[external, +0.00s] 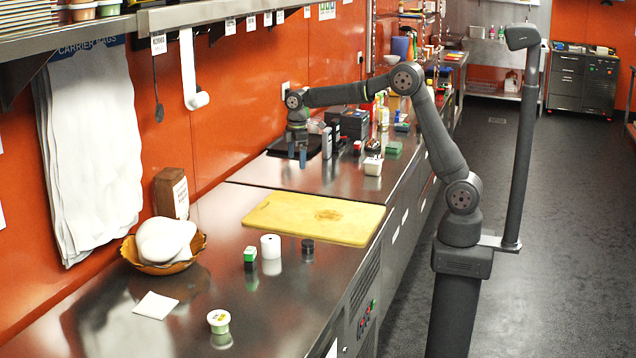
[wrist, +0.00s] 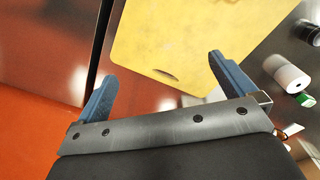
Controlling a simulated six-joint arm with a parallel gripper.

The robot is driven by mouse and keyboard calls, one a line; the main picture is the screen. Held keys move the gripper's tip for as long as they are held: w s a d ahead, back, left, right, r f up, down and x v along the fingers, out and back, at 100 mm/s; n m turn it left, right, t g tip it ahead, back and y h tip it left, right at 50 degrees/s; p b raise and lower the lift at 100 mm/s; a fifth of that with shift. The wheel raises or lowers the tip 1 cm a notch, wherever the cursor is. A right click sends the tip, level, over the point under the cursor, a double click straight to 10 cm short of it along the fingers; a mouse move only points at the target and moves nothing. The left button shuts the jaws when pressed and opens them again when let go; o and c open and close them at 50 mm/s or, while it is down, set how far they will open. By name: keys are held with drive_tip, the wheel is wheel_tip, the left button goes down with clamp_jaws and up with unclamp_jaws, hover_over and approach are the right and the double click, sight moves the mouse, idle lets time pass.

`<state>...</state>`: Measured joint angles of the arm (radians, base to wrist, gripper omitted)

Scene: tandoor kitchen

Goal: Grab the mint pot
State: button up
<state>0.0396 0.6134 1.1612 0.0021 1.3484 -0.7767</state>
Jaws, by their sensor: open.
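A small round tub with a pale lid, a yellow label and greenish sides (external: 219,322), which looks like the mint pot, stands upright on the steel counter (external: 262,315) at the near end in the external view. I cannot read its label. I cannot make it out in the wrist view. My gripper (external: 297,160) is far from it, over the far part of the counter beyond the yellow board, fingers pointing down. In the wrist view my gripper (wrist: 160,68) has its blue fingers wide apart with nothing between them.
A yellow cutting board (external: 315,218) lies between my gripper and the tub. A bowl (external: 190,262) and white card (external: 155,305) sit left. The counter around the tub is clear.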

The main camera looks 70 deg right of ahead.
drive_tip(key=shift+c, duration=0.2)
idle(0.3)
drive_tip(key=c, duration=0.6)
drive_tip(key=shift+a, duration=0.15)
